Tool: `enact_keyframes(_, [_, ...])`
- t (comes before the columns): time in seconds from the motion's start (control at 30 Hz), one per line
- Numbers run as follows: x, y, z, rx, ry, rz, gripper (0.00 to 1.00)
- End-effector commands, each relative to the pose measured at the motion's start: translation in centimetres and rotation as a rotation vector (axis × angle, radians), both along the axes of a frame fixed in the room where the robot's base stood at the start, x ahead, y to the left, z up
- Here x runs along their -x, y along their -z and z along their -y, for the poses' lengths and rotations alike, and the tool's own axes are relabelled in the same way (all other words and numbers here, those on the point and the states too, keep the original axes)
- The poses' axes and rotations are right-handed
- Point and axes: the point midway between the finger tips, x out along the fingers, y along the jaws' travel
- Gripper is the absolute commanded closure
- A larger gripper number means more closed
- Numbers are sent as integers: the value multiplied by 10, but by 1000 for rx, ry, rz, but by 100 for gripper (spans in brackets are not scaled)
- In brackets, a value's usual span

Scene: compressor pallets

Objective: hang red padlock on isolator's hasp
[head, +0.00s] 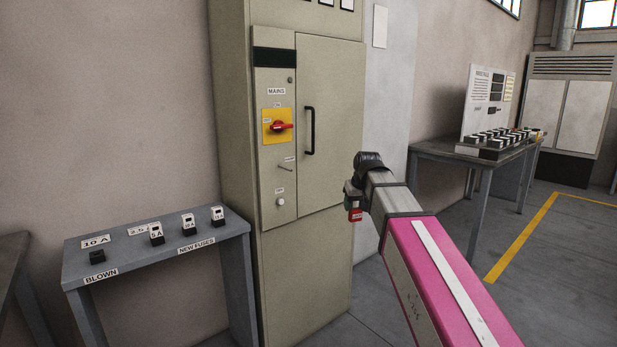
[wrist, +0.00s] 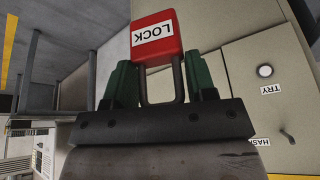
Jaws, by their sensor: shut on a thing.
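The red padlock (wrist: 155,38) with a white LOCK label is held between the green fingertips of my gripper (wrist: 161,84) in the wrist view. Its grey shackle shows between the fingers. In the head view the padlock (head: 356,215) hangs below my gripper (head: 353,192), to the right of the grey-beige cabinet and apart from it. The isolator's red handle (head: 281,126) sits on a yellow plate under the MAINS label on the cabinet's left panel. The hasp (head: 286,166) is a small metal piece below it; it also shows at the right in the wrist view (wrist: 287,137).
A white TRY button (head: 280,202) is below the hasp. A black door handle (head: 309,130) stands out from the cabinet door. A grey bench (head: 150,255) with several fuses is at the left. A table (head: 450,152) with a board stands at the back right.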

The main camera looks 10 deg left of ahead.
Motion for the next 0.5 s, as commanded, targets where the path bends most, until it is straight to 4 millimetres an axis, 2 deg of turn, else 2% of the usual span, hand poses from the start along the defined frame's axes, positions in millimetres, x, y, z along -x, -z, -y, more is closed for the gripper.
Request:
enact_keyframes(0.03, [-10,-14,-27,0,-42,1,79])
enact_keyframes(0.2, [-15,-50,-100,1,-162,3,79])
enact_keyframes(0.33, [-13,-72,-141,2,-230,3,79])
enact_keyframes(0.5, [-9,-87,-170,2,-280,4,79])
